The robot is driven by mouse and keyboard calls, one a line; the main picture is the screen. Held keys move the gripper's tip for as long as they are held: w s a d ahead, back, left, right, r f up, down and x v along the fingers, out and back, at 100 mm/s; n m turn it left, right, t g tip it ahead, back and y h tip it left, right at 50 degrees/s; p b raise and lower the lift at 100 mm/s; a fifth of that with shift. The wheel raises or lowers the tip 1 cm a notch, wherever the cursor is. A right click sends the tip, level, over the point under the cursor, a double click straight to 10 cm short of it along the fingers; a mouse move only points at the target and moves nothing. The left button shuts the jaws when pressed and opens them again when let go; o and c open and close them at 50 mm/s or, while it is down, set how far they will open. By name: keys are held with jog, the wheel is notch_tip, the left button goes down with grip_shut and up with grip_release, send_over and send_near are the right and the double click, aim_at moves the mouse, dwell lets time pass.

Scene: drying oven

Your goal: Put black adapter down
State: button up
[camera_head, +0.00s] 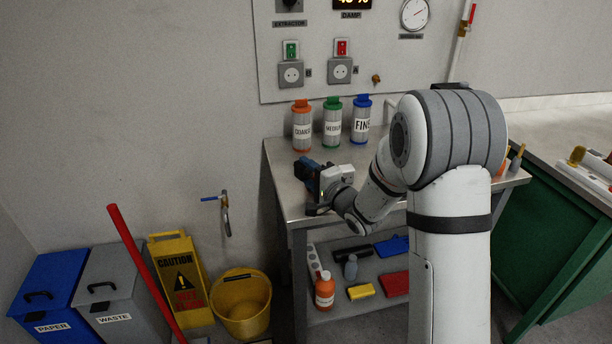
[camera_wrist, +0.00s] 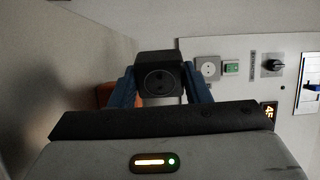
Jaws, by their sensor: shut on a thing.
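The black adapter (camera_wrist: 158,80) is a dark block with a round socket face. It sits between the two blue fingers of my gripper (camera_wrist: 160,88) in the wrist view, and the fingers are shut on it. In the head view my gripper (camera_head: 308,178) is over the left end of the metal table (camera_head: 290,208). The adapter is hard to make out there, dark against the gripper. I cannot tell whether it touches the tabletop.
Orange (camera_head: 302,130), green (camera_head: 332,127) and blue (camera_head: 361,122) labelled bottles stand at the table's back. Two wall sockets (camera_head: 291,75) with switches are above. A lower shelf holds several items. A yellow bucket (camera_head: 241,303) and caution sign (camera_head: 180,280) stand left.

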jog(key=shift+f, duration=0.15)
jog(key=shift+f, duration=0.15)
jog(key=o, duration=1.3)
